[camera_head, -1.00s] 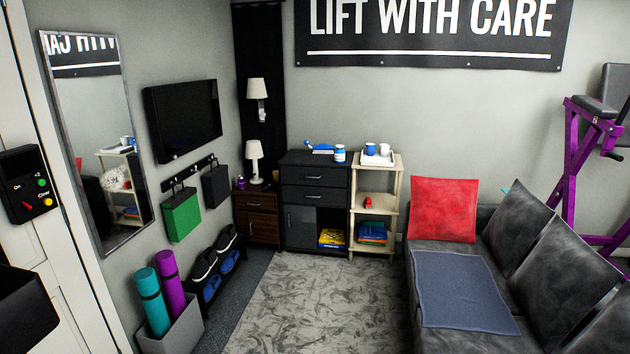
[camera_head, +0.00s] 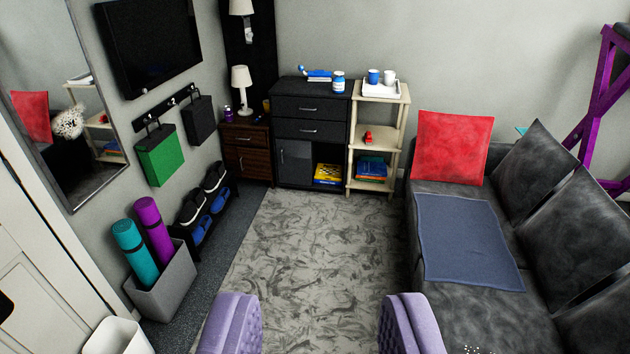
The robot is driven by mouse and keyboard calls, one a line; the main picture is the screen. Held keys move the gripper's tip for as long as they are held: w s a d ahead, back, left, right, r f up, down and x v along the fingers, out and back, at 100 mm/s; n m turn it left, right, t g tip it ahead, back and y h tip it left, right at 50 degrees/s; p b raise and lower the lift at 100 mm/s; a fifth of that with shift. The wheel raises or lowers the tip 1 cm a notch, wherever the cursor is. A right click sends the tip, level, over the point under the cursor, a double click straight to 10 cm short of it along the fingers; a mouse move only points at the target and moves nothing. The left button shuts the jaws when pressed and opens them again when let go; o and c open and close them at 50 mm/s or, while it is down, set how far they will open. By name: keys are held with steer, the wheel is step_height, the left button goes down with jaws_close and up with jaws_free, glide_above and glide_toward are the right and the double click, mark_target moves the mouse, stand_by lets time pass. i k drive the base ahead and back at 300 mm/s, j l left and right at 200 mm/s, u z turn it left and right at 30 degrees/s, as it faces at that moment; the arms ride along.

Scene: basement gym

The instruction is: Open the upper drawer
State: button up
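The black cabinet (camera_head: 282,88) stands against the far wall with two drawers above a door and an open shelf. Its upper drawer (camera_head: 325,108) has a metal handle (camera_head: 308,109) and looks shut. The lower drawer (camera_head: 325,130) below it also looks shut. A brown wooden nightstand (camera_head: 246,140) to its left has drawers with small handles, also shut. My gripper (camera_head: 321,312) shows as two purple padded fingers at the bottom of the picture. They are wide apart with nothing between them, well short of the cabinet.
A patterned rug (camera_head: 310,250) gives clear floor up to the cabinet. A dark sofa (camera_head: 450,290) with a red cushion (camera_head: 452,148) lines the right. A shoe rack (camera_head: 196,232) and a grey bin of rolled mats (camera_head: 172,285) line the left. A beige shelf (camera_head: 357,140) adjoins the cabinet.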

mark_target(313, 100)
steer(key=i, duration=2.7)
steer(key=i+l+u, duration=0.1)
steer(key=i, duration=1.2)
steer(key=i+l, duration=0.1)
steer(key=i, duration=1.25)
steer(key=i+l+u, duration=0.2)
steer(key=i, duration=0.25)
steer(key=i+j, duration=0.05)
steer(key=j, duration=0.05)
